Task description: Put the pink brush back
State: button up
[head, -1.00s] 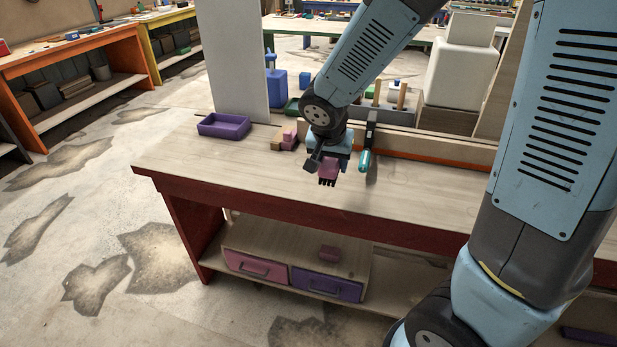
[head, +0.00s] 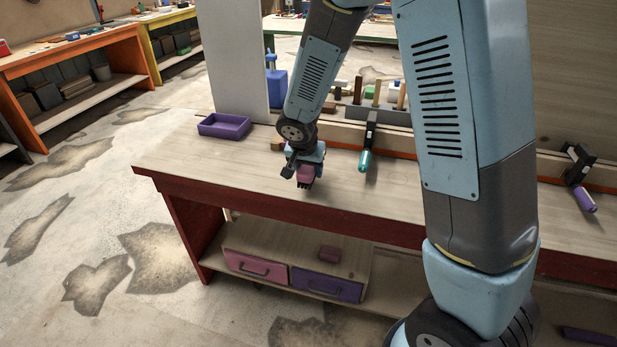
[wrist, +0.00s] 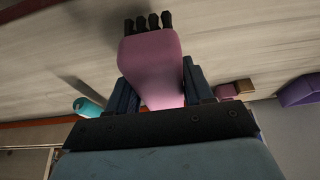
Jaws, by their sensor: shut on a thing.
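The pink brush (head: 306,173), a pink body with a row of black bristle tufts, is held in my gripper (head: 304,168) above the workbench (head: 215,163). The bristles point toward the bench's front edge in the head view. In the wrist view the brush (wrist: 152,65) sits between the two dark fingers of my gripper (wrist: 155,92), which is shut on it. The bristle tufts stick out past the fingers. I cannot tell how high the brush is above the bench top.
A purple tray (head: 224,126) stands at the bench's back left, a wooden block (head: 277,144) behind my gripper. A teal-handled clamp (head: 366,160) is to the right.

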jog(key=shift+w+a+f, duration=0.1)
jog(key=shift+f, duration=1.55)
jog(key=shift+f, duration=0.1)
jog(key=o, duration=1.1)
jog(key=v, duration=1.2)
jog(key=s+d+r+n+y, duration=0.1)
jog(key=s+d+r, duration=0.6)
jog(key=d+r, duration=0.15)
jog(key=s+d+r+n, duration=0.1)
jog(key=s+d+r, duration=0.5)
jog(key=d+r, duration=0.25)
jog(key=s+d+r+n+t, duration=0.1)
jog(key=s+d+r+n, duration=0.1)
jog(key=s, duration=0.6)
jog(key=shift+d+y, duration=0.3)
jog(key=shift+d, duration=0.4)
